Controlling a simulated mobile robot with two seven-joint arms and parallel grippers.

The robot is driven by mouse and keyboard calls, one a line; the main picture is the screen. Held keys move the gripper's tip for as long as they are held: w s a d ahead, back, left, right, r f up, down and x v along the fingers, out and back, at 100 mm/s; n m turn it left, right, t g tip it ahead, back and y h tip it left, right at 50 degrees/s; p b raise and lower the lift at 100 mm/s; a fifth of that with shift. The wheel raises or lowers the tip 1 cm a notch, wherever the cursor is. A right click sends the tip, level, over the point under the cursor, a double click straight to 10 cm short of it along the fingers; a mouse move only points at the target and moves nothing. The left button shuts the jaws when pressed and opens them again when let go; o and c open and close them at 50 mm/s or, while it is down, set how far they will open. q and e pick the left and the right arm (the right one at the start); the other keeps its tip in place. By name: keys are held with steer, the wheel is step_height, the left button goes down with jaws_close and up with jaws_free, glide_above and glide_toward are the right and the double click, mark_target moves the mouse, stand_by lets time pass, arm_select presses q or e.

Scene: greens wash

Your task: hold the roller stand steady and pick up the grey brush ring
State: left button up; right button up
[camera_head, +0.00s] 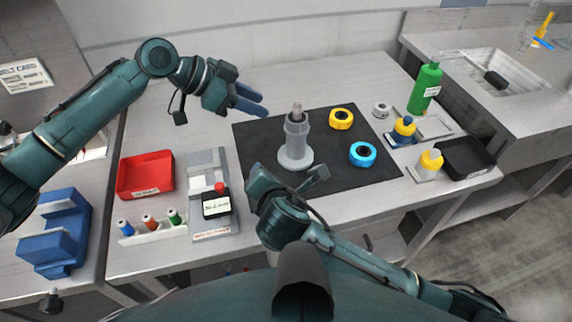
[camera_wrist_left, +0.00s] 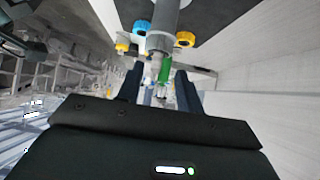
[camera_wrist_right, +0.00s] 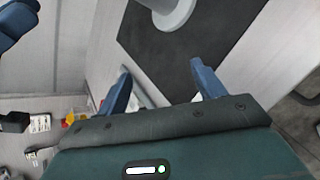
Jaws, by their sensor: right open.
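The grey roller stand (camera_head: 295,150) stands upright on the black mat (camera_head: 360,185). In the left wrist view the stand (camera_wrist_left: 163,22) lies beyond my left fingertips. My left gripper (camera_head: 252,101) is open and empty, up and to the left of the stand, apart from it. My right gripper (camera_head: 262,185) is in front of the stand, low in the head view; its fingers are mostly hidden there. The right wrist view shows its fingers (camera_wrist_right: 160,78) apart and empty, with the stand's base (camera_wrist_right: 170,10) beyond.
A yellow ring (camera_head: 341,119) and a blue ring (camera_head: 362,154) lie on the mat. A green bottle (camera_head: 425,88), yellow-topped bottles (camera_head: 404,129) and a black tray (camera_head: 467,158) stand at right. A red bin (camera_head: 146,174) and a small-bottle rack (camera_head: 152,228) are at left.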

mark_target(294, 147)
steer(key=n+h, duration=0.1)
steer(key=w+d+r+n+t+h, duration=0.1)
steer(key=n, duration=0.1)
steer(key=d+r+n+t+h, duration=0.1)
steer(key=shift+w+r+n, duration=0.2)
steer(key=shift+w+n, duration=0.1)
steer(key=shift+w, duration=0.1)
steer(key=shift+w+d+r+t+h, duration=0.1)
steer(key=shift+d+r+t+h, duration=0.1)
steer(key=shift+t+h, duration=0.1)
steer(key=shift+w+d+n, duration=0.1)
steer(key=shift+w+n, duration=0.1)
steer(key=shift+n, duration=0.1)
steer(key=x, duration=1.2)
steer(key=shift+w+d+f, duration=0.1)
steer(key=shift+w+d, duration=0.05)
steer(key=shift+w, duration=0.15)
steer(key=shift+c, duration=0.6)
steer(key=c, duration=1.2)
steer(key=shift+o, duration=0.2)
